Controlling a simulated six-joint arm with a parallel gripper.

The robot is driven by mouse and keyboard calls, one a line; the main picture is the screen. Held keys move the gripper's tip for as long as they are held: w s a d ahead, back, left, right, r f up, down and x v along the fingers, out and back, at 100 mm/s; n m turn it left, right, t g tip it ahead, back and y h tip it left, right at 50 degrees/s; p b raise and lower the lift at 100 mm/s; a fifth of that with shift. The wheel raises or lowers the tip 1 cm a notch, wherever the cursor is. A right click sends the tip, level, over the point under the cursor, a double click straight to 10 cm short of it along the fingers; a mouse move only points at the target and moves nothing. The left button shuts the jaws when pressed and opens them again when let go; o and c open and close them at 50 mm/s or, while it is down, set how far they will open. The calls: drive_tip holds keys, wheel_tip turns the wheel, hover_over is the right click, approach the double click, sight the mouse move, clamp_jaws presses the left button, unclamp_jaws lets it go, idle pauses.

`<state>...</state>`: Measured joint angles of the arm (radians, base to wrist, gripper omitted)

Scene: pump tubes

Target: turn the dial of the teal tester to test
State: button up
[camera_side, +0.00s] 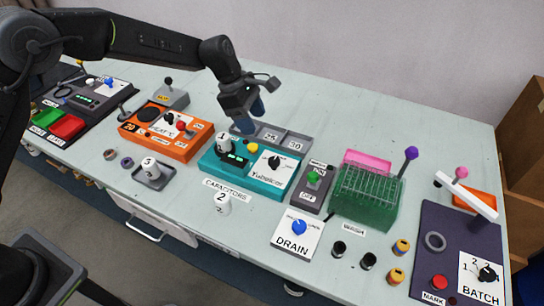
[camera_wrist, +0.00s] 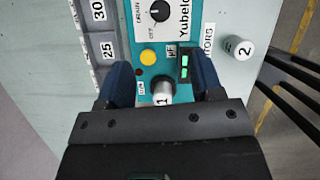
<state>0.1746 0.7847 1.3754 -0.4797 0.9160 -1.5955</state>
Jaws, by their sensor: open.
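The teal tester (camera_side: 240,183) stands in the middle of the bench. Its black dial (camera_side: 274,162) sits on a white plate at its right end, and the dial also shows at the top of the wrist view (camera_wrist: 159,12). A white capacitor marked 1 (camera_side: 223,142) stands on the tester's left end, beside a dark display with green marks (camera_wrist: 185,66) and a yellow button (camera_side: 252,147). My gripper (camera_side: 250,117) is open above the tester's left end. In the wrist view its blue fingers (camera_wrist: 160,82) are apart, with capacitor 1 (camera_wrist: 162,90) between and below them. I see no contact.
A grey tray marked 25 and 30 (camera_side: 283,133) lies behind the tester. An orange heater box (camera_side: 150,142) is to the left. A grey switch box (camera_side: 312,185) and green rack (camera_side: 363,196) are to the right. Capacitor 2 (camera_side: 222,206) stands in front.

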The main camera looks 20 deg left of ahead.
sight(273, 160)
drive_tip(key=x, duration=1.3)
drive_tip(key=shift+f, duration=0.25)
drive_tip(key=c, duration=0.9)
